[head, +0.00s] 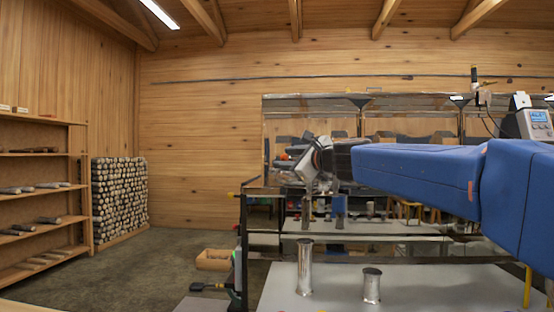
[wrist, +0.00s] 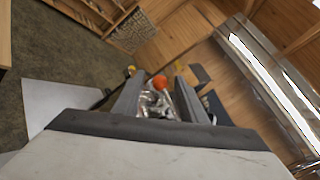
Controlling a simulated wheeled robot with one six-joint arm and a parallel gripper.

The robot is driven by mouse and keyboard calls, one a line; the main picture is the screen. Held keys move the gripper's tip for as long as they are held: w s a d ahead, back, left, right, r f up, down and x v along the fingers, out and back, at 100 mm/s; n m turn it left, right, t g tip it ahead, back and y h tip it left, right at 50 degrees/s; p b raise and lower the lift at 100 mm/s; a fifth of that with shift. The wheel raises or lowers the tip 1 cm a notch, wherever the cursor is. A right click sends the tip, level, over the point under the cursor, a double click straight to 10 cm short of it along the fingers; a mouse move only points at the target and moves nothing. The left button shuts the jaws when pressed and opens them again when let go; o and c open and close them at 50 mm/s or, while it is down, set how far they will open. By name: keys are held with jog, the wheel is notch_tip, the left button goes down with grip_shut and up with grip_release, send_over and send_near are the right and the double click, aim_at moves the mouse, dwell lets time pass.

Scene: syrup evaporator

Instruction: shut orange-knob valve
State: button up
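The orange knob (wrist: 159,82) shows in the wrist view, just beyond and between my fingertips, with shiny metal valve parts below it. My gripper (wrist: 157,88) is open, with one dark finger on each side of the knob's line. I cannot tell whether either finger touches the valve. In the head view my gripper (head: 314,168) is at the end of the blue arm, over the evaporator's left part. A small orange patch shows beside it there, too small to identify surely.
A smaller yellow knob (wrist: 131,70) sits left of the orange one. In the head view, two metal cylinders (head: 304,268) (head: 372,286) stand on a grey surface in front. A wooden box (head: 213,260) lies on the floor. Shelves and stacked firewood (head: 119,198) stand left, with open floor between.

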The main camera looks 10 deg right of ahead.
jog(key=shift+x, duration=2.65)
grip_shut()
